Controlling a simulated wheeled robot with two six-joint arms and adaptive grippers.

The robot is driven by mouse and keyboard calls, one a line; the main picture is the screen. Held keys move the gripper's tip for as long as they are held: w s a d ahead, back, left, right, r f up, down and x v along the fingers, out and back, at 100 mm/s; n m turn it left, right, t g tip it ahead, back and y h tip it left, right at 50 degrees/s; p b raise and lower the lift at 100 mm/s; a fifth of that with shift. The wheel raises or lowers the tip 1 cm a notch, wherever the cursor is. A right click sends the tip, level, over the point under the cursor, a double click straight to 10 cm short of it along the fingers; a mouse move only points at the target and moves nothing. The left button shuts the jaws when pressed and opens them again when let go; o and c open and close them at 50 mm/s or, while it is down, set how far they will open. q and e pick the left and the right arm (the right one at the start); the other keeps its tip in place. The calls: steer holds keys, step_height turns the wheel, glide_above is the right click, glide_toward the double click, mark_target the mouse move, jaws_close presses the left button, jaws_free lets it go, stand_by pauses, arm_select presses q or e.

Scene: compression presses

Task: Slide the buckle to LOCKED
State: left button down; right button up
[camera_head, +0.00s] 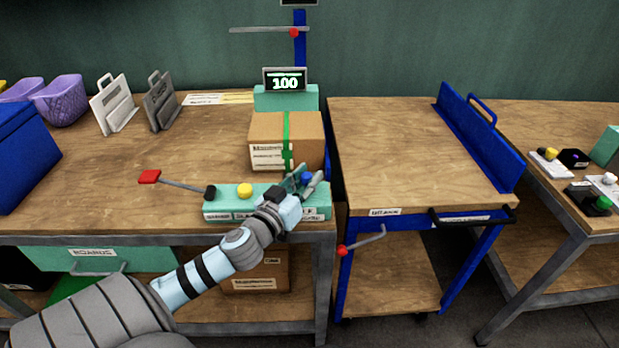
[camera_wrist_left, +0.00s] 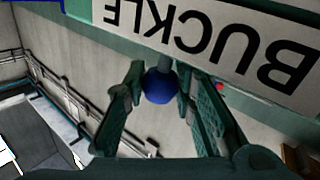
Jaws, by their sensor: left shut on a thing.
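The buckle control is a blue ball knob (camera_head: 306,177) at the right end of the green control panel (camera_head: 222,205) on the left bench's front edge. In the left wrist view the same blue knob (camera_wrist_left: 160,86) sits on a short grey stem below a white BUCKLE label (camera_wrist_left: 215,40), which appears upside down. My left gripper (camera_head: 304,182) reaches in from the front; its fingers (camera_wrist_left: 160,92) stand on both sides of the knob and are shut on it. The arm hides part of the panel and its labels. My right gripper is not in view.
A yellow button (camera_head: 244,190) and a red-ended lever (camera_head: 150,177) are left of my gripper. A blue-framed cart (camera_head: 400,150) stands to the right, its top clear.

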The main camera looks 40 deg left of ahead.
arm_select(q)
steer(key=c, duration=1.7)
jaws_free()
steer(key=shift+d, duration=0.1)
steer(key=o, duration=0.4)
steer(key=shift+w+d, duration=0.1)
steer(key=shift+d, duration=0.05)
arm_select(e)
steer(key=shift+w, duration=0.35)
arm_select(q)
steer(key=shift+s, duration=0.5)
steer(key=s+d, duration=0.1)
steer(key=s, duration=1)
steer(key=shift+d, duration=0.3)
